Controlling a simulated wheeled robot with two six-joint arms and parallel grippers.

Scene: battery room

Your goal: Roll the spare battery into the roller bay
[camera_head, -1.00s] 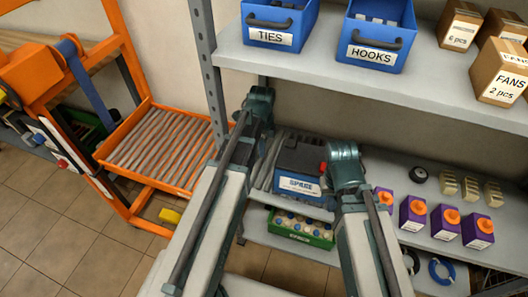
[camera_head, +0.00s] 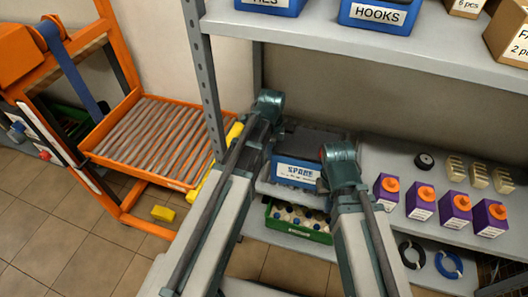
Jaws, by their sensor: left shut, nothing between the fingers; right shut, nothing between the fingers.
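The spare battery (camera_head: 297,170), a box with a dark top and a blue front labelled SPARE, sits on the lower shelf between my arms. The roller bay (camera_head: 155,140), an orange frame with a bed of grey rollers, stands to the left beyond the shelf upright. My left gripper (camera_head: 268,104) is at the battery's back left, and my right gripper (camera_head: 341,162) is at its right side, overlapping it in view. Both are shut with nothing held. Their fingertips are mostly hidden behind the teal wrists, so I cannot tell whether they touch the battery.
A grey shelf upright (camera_head: 203,80) and yellow bars (camera_head: 234,134) stand between bay and battery. Purple boxes (camera_head: 420,198) stand right on the lower shelf. A green crate (camera_head: 297,222) is below. The upper shelf (camera_head: 380,50) overhangs. A yellow block (camera_head: 163,213) lies low by the bay.

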